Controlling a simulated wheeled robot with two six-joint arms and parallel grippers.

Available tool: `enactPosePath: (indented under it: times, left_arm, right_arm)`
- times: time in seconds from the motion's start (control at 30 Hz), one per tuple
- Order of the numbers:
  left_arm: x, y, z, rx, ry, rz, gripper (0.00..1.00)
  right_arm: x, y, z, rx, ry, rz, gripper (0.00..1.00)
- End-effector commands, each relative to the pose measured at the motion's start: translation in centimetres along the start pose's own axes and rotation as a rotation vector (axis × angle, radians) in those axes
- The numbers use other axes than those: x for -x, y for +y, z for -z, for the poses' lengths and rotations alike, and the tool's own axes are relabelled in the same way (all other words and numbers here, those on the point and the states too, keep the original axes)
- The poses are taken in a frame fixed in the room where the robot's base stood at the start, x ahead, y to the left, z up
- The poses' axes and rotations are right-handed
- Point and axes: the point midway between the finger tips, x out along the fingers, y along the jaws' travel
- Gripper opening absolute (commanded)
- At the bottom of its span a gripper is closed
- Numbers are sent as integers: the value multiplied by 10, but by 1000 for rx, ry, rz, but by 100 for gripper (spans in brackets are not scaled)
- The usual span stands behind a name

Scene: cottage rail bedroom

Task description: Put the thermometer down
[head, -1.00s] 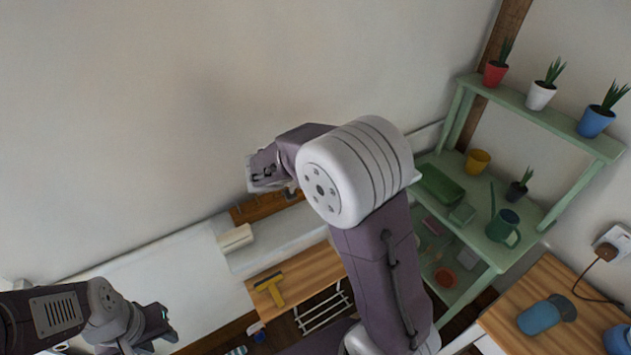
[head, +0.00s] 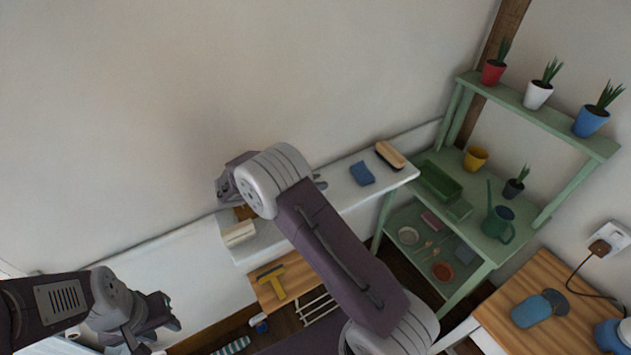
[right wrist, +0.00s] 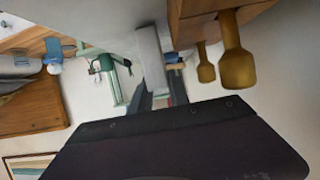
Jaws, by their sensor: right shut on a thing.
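My right gripper (right wrist: 162,98) is shut on a narrow thing, mostly hidden by the jaws. A pale grey bar (right wrist: 151,55) stands out at the jaws in the right wrist view; it appears to be the thermometer, but no scale or markings can be read. In the head view my right gripper (head: 224,188) is close to the wall above the left part of the white shelf (head: 340,192), and what it holds cannot be made out. My left gripper (head: 157,330) is low at the left, apart from the shelf, and looks open and empty.
A cream block (head: 239,233) lies on the shelf's left end. A blue cloth (head: 362,172) and a brush (head: 390,155) lie towards its right end. A wooden piece with pegs (right wrist: 231,55) is close to my right gripper. A green plant stand (head: 480,235) stands at right.

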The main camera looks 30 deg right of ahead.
Motion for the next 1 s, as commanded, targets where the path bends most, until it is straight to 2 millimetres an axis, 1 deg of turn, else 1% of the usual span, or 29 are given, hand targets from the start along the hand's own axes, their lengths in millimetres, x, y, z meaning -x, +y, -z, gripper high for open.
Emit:
enactPosePath:
  times: [0.23,0.4,0.43,0.47,0.5,0.77,0.87,0.93,1.0]
  left_arm:
    - [0,0,0,0,0,0,36]
    - [-6,0,-1,0,0,0,36]
    - [-6,0,-1,0,0,0,36]
    - [-5,0,0,0,0,0,36]
    - [-5,0,0,0,0,0,36]
    - [-5,0,0,0,0,0,36]
    - [2,0,0,0,0,0,36]
    - [-2,0,0,0,0,0,36]
    - [-6,0,-1,0,0,0,36]
  right_arm:
    - [-1,0,-2,-2,0,0,0]
    - [-3,0,-6,-2,0,0,0]
    - [-2,0,-5,-2,0,0,24]
    - [-2,0,-4,-1,0,0,32]
    - [-2,0,-4,-1,0,0,43]
    - [-2,0,-4,-2,0,0,43]
    - [0,0,1,-1,0,0,43]
    - [8,-1,-2,-3,-1,3,43]
    - [25,-1,-3,-5,-1,6,43]
